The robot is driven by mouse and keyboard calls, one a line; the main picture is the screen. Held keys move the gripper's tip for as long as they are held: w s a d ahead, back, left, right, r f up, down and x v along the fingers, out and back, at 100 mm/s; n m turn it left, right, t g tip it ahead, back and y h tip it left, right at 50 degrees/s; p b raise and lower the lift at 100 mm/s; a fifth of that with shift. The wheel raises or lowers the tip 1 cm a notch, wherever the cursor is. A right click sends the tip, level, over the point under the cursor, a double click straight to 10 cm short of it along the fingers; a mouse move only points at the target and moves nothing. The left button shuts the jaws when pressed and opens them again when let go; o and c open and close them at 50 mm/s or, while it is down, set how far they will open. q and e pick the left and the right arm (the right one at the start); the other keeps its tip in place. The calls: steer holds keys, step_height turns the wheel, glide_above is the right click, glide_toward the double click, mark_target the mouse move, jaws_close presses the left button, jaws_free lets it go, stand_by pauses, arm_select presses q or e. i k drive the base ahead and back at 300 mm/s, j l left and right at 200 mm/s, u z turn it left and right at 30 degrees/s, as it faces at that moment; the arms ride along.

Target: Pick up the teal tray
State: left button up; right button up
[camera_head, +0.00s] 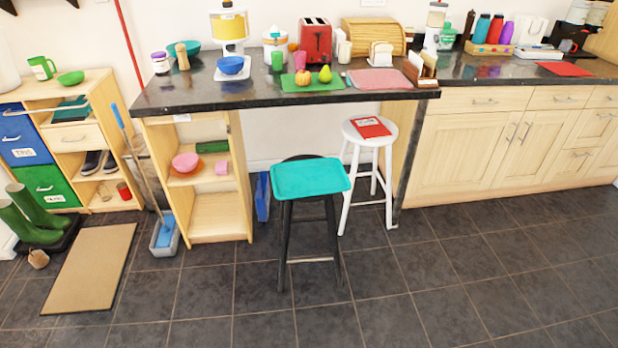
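The teal tray (310,178) lies flat on top of a black stool (287,235) in the middle of the head view. It covers most of the stool's seat, and its surface looks empty. The stool stands on the dark tiled floor in front of the counter overhang. Neither of my grippers shows in this view, and nothing touches the tray apart from the stool.
A white stool (353,170) with a red book (371,127) stands close behind the tray's right side. The dark counter (260,92) overhangs behind, crowded with kitchen items. Open shelves (219,215) stand to the left. The tiled floor (400,295) in front is clear.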

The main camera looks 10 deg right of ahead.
mark_target(309, 178)
steer(key=i+j+z, duration=0.1)
steer(key=z, duration=0.3)
steer(key=i+j+z, duration=0.1)
steer(key=z, duration=0.3)
steer(key=i+j+z, duration=0.1)
steer(key=z, duration=0.25)
